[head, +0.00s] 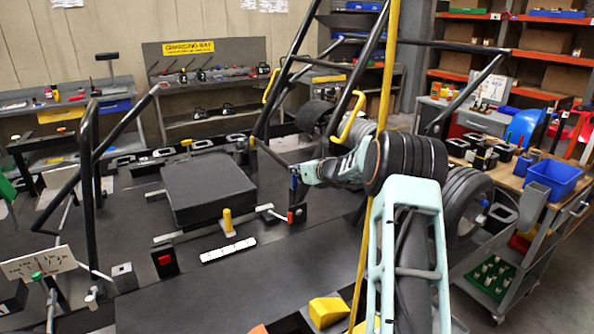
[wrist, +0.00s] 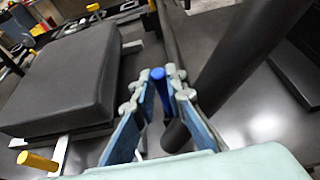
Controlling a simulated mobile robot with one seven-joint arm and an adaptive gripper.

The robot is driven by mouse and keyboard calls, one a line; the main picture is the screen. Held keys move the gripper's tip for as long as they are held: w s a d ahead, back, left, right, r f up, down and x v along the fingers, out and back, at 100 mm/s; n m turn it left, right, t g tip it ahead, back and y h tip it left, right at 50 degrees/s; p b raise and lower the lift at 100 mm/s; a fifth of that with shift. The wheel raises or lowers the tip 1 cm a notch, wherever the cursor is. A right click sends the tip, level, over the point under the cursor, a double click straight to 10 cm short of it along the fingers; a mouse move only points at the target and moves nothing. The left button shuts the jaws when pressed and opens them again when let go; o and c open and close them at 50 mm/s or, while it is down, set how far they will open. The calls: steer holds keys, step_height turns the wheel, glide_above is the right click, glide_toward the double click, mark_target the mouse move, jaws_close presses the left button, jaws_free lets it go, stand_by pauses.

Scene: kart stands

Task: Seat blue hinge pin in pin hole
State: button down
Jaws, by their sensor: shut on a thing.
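The blue hinge pin (wrist: 158,75) stands between the fingertips of my gripper (wrist: 157,88) in the wrist view, with its rounded blue top showing. My gripper is shut on it. In the head view my gripper (head: 302,178) reaches left from the arm, low beside a dark frame tube, and a small blue bit (head: 294,183) shows at its tips. A small dark block (head: 298,212) with a red-orange front stands just below the tips. The pin hole cannot be made out in either view. I cannot tell whether the pin's lower end touches anything.
A black seat pad (head: 208,188) lies left of my gripper; it also shows in the wrist view (wrist: 65,75). A thick dark tube (wrist: 235,70) runs close on the right in the wrist view. A yellow-topped post (head: 227,218) and a white strip (head: 228,251) are nearby.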

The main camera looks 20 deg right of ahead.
steer(key=shift+f, duration=0.25)
steer(key=c, duration=2.2)
jaws_free()
steer(key=shift+c, duration=0.2)
steer(key=shift+d+r+p, duration=0.1)
steer(key=shift+r+p, duration=0.25)
steer(key=shift+r, duration=0.15)
steer(key=b+v, duration=0.1)
steer(key=v, duration=1.1)
steer(key=shift+r, duration=0.2)
steer(key=shift+r, duration=0.1)
